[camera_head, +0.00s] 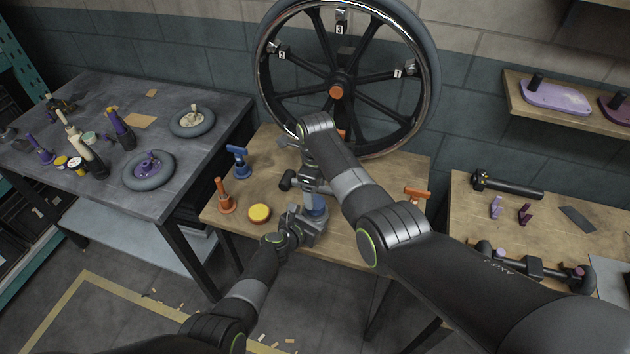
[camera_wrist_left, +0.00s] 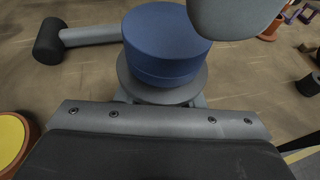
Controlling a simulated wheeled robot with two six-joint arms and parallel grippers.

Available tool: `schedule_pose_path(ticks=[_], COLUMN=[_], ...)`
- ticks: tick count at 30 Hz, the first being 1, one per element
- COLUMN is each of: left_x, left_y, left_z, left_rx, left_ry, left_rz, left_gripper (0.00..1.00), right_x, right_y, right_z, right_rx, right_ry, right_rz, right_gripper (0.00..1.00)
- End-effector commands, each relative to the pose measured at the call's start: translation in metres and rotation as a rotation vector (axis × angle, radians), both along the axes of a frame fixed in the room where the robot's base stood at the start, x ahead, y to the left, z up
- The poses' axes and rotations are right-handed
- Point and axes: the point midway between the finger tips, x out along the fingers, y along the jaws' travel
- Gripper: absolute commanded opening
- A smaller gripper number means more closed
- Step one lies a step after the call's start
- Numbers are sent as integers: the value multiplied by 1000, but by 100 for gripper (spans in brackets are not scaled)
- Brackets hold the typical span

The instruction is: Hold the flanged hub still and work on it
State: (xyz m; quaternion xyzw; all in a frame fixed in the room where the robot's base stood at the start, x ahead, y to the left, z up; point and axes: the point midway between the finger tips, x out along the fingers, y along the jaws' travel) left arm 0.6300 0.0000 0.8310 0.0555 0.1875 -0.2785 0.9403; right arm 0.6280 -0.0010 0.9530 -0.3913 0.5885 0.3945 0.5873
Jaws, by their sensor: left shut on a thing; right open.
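The flanged hub (camera_head: 316,205) shows as a blue cylinder on a grey round flange, upright on the middle bench; it also shows in the left wrist view (camera_wrist_left: 165,45). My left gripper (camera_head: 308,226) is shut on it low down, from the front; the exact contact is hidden. My right gripper (camera_head: 312,184) is open, just above the hub, and its arm hides part of the area. A grey part at the top right of the left wrist view overlaps the blue top; I cannot tell whether it touches.
A grey rod with a black end (camera_wrist_left: 48,40) lies beside the hub. A large spoked wheel (camera_head: 428,70) stands behind. Side benches hold tools and small wheels.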

Motion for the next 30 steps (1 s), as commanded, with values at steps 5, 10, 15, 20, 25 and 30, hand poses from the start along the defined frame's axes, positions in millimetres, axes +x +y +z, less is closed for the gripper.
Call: schedule_pose_path(ticks=[5, 10, 15, 20, 25, 30], left_x=[0, 0, 0, 0, 0, 0], left_y=[0, 0, 0, 0, 0, 0], left_z=[0, 0, 0, 0, 0, 1], left_rx=[-1, -1, -1, -1, -1, -1], left_ry=[-1, -1, -1, -1, -1, -1], left_rz=[0, 0, 0, 0, 0, 0], left_gripper=[0, 0, 0, 0, 0, 0], right_x=[0, 1, 1, 1, 1, 1], right_y=[0, 1, 1, 1, 1, 1], right_z=[2, 4, 5, 7, 8, 10], right_rx=[1, 1, 3, 3, 4, 4], right_ry=[-2, -3, -4, -5, -4, -5], right_rz=[286, 559, 834, 1091, 1366, 1640], right_gripper=[67, 67, 67, 67, 67, 67])
